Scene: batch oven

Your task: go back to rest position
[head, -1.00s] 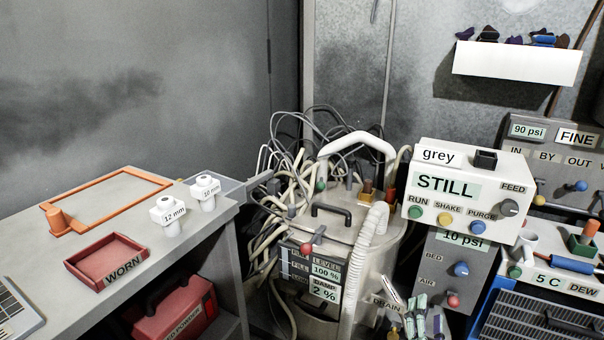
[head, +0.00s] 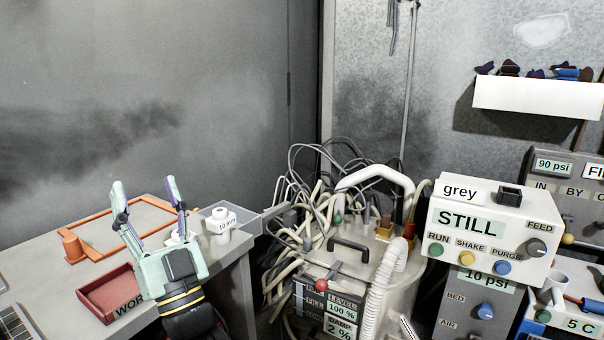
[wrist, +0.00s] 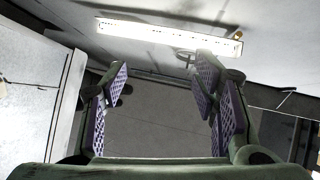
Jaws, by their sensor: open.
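My gripper (head: 146,198) is in the head view at the lower left, fingers pointing up, open and empty. It appears in front of the grey bench (head: 40,262), partly covering the red WORN tray (head: 103,290) and a white fitting (head: 178,236). In the wrist view my gripper (wrist: 162,90) shows its two purple-padded fingers spread apart with nothing between them. The wrist camera looks up towards a lit ceiling lamp (wrist: 170,36).
An orange frame (head: 95,252) and the white 10 mm fitting (head: 222,226) are on the bench. A pale vessel (head: 372,270) with tangled hoses stands right of it. The white STILL control box (head: 480,225) is further right. The space above the bench is clear.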

